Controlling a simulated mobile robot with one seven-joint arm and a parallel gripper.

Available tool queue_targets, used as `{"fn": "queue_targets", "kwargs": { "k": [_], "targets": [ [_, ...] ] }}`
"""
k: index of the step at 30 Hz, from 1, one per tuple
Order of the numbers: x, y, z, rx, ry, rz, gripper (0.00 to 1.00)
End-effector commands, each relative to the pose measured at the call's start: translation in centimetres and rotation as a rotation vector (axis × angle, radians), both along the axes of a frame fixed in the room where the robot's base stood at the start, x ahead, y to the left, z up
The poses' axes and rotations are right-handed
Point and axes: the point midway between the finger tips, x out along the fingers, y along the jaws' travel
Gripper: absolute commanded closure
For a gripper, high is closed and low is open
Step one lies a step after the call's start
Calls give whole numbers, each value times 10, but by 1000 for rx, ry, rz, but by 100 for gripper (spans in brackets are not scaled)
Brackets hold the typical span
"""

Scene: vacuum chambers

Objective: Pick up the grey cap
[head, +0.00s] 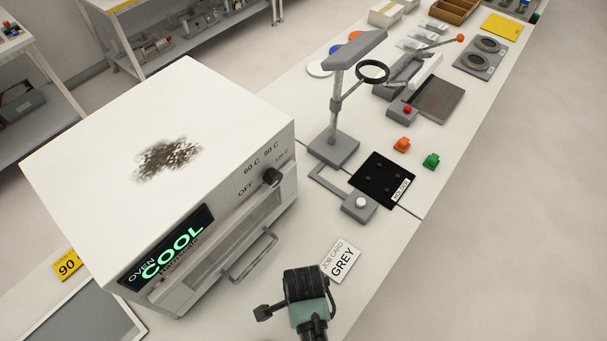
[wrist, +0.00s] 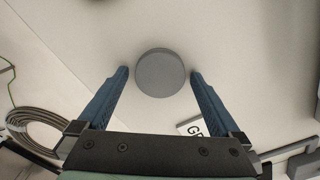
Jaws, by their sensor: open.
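The grey cap (wrist: 160,66) is a plain round grey disc in the wrist view, lying on the white bench top. My gripper (wrist: 159,74) is open, with one blue finger on each side of the cap and a small gap showing at each side. I cannot tell how high the fingertips are above the bench. In the head view my gripper (head: 306,282) is over the front of the bench, and it hides the cap and its own fingertips.
A job card reading GREY (head: 342,261) lies beside my gripper. The oven (head: 160,150), reading COOL, stands to the left. A magnifier stand (head: 334,148), black holder mat (head: 380,178), orange piece (head: 402,144) and green piece (head: 431,160) are farther back. A coiled cable (wrist: 45,130) lies at the wrist view's left.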

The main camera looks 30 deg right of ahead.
Motion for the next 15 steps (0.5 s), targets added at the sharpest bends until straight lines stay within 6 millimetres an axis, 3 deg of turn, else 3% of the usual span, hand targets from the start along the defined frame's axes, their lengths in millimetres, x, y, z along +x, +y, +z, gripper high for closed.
{"fn": "queue_targets", "kwargs": {
  "k": [5,15],
  "targets": [
    [0,0,0,0,0,0,4],
    [0,0,0,0,0,0,65]
  ]
}}
